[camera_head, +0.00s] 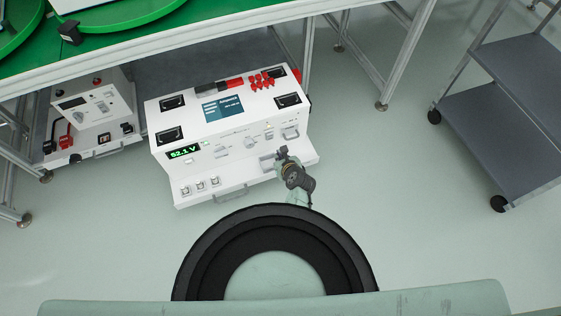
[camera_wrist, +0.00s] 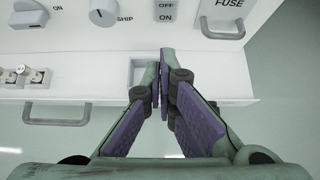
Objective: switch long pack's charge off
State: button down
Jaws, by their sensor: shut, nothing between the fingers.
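The long white pack (camera_head: 240,120) sits low below the green table, with a green display (camera_head: 184,152) reading 52.1 V. My gripper (camera_head: 283,155) is at its front right edge. In the wrist view my gripper (camera_wrist: 160,58) is shut and empty, its tips over the front ledge, just below an OFF/ON label (camera_wrist: 166,10). A knob marked SHIP (camera_wrist: 103,18) is left of the tips, and another knob (camera_wrist: 28,15) with an ON label is further left. Any switch above the OFF/ON label is out of the wrist view. I cannot read which control is the charge one.
A fuse handle (camera_wrist: 222,28) is right of the tips. A recess (camera_wrist: 138,75) lies under them, and a bar handle (camera_wrist: 57,120) sticks out at the front left. A smaller white unit (camera_head: 90,112) stands left of the pack. A grey cart (camera_head: 505,110) is right; floor between is clear.

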aim_at(269, 138)
jog(key=w+a+f+b, duration=0.2)
jog(key=w+f+b, duration=0.1)
jog(key=w+b, duration=0.3)
jog(key=shift+w+a+b, duration=0.3)
jog(key=shift+w+b, duration=0.1)
jog(key=shift+w, duration=0.6)
jog(key=shift+w+a+r+p, duration=0.15)
jog(key=shift+w+r+p, duration=0.4)
jog(key=shift+p, duration=0.6)
jog(key=shift+s+f+b, duration=0.15)
jog(key=shift+f+b, duration=0.15)
jog(key=shift+b, duration=0.05)
